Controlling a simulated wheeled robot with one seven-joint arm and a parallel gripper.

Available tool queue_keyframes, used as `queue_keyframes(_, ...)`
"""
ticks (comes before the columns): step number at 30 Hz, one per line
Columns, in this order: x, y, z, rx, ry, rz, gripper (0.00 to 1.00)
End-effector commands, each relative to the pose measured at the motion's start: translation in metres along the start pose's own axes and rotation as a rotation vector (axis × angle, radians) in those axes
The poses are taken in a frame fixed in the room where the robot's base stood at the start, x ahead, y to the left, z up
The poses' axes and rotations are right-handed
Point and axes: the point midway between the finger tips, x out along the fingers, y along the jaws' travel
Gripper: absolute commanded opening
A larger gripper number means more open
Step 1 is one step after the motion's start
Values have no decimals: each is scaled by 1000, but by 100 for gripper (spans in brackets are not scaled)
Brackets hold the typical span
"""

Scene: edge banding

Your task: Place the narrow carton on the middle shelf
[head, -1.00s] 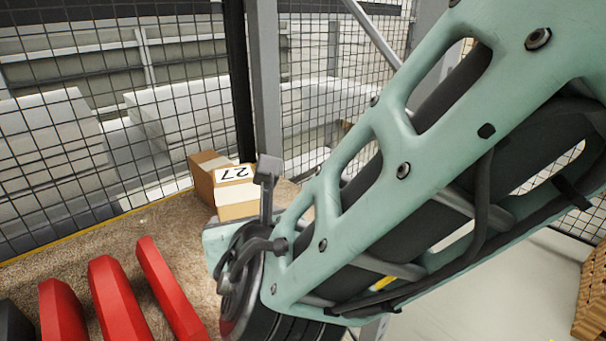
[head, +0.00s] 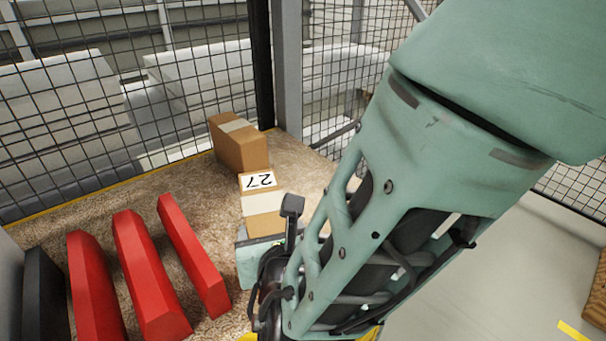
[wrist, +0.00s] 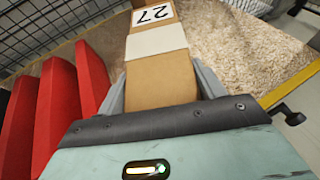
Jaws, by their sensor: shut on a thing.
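A brown carton (head: 265,222) with a pale band and a white label reading 27 is in my gripper (head: 262,240). In the wrist view the carton (wrist: 158,84) lies between the two grey fingers of my gripper (wrist: 160,82), which press its sides. It points out from the gripper with the label at its far end. I cannot tell whether its underside touches the speckled surface below. My arm hides part of the gripper in the head view. No shelf can be clearly made out.
A second brown carton (head: 239,147) with a pale band stands on the speckled brown surface (head: 120,204) behind the held one. Several red blocks (head: 150,272) and a black block (head: 45,298) stand at left. Mesh fencing (head: 60,115) and a grey post (head: 288,70) close off the back.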

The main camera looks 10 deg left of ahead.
Motion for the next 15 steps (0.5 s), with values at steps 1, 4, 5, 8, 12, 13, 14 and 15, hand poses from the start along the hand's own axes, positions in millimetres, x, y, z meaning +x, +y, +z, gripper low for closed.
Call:
queue_keyframes(1, 0, 0, 2, 1, -3, 0, 15)
queue_keyframes(4, 0, 0, 2, 1, -3, 0, 15)
queue_keyframes(5, 0, 0, 1, 1, -3, 0, 15)
queue_keyframes(8, 1, 0, -1, 1, -3, 0, 15)
queue_keyframes(12, 1, 0, -2, 0, 0, 0, 90)
queue_keyframes(13, 1, 0, -2, 0, 0, 0, 90)
queue_keyframes(14, 1, 0, -2, 0, 0, 0, 90)
queue_keyframes(15, 1, 0, -2, 0, 0, 0, 90)
